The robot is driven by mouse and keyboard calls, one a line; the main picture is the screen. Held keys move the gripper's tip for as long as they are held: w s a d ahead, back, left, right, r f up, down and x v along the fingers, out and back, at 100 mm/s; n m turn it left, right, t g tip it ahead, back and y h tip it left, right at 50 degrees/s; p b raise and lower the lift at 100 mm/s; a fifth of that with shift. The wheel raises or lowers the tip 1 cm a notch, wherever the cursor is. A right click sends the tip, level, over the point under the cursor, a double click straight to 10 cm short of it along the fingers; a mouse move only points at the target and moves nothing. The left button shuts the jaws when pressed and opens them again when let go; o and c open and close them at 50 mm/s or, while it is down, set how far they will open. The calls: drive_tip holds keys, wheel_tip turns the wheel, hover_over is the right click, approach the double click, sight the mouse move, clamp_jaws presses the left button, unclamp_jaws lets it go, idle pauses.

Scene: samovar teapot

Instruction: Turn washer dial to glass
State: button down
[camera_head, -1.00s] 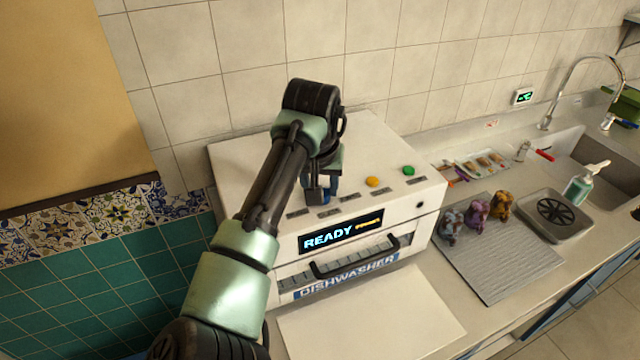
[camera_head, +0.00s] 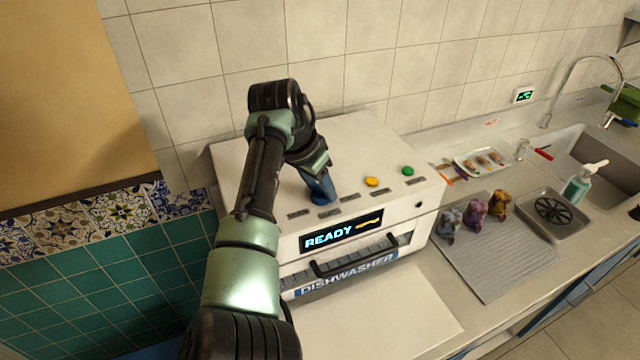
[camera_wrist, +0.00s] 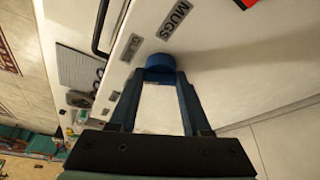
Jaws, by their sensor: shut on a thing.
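The washer (camera_head: 435,196) is a white box marked DISHWASHER, with a lit display (camera_head: 340,232) reading READY and a yellow mark. Its blue dial (camera_wrist: 161,62) sits between the fingertips in the wrist view, with a MUGS label (camera_wrist: 174,20) and a partly hidden label (camera_wrist: 131,47) beside it. My gripper (camera_head: 322,190) reaches down onto the washer top and is shut on the dial. In the head view the fingers and the dial are hard to tell apart.
A yellow button (camera_head: 372,182) and a green button (camera_head: 408,171) are right of my gripper on the washer top. A drying mat (camera_head: 500,262) with several small figures, a plate of food (camera_head: 483,161) and a sink lie further right. The wall is close behind.

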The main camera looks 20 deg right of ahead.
drive_tip(key=m+b, duration=0.1)
drive_tip(key=m, duration=0.1)
drive_tip(key=shift+m+g+h, duration=0.3)
drive_tip(key=shift+g, duration=0.1)
drive_tip(key=shift+w+m+g+b, duration=0.1)
drive_tip(key=shift+m+g+b, duration=0.2)
drive_tip(key=shift+m+b, duration=1)
drive_tip(key=shift+c, duration=1.8)
unclamp_jaws()
drive_tip(key=v, duration=1.3)
drive_tip(key=shift+w+p, duration=0.25)
drive_tip(key=shift+p, duration=0.05)
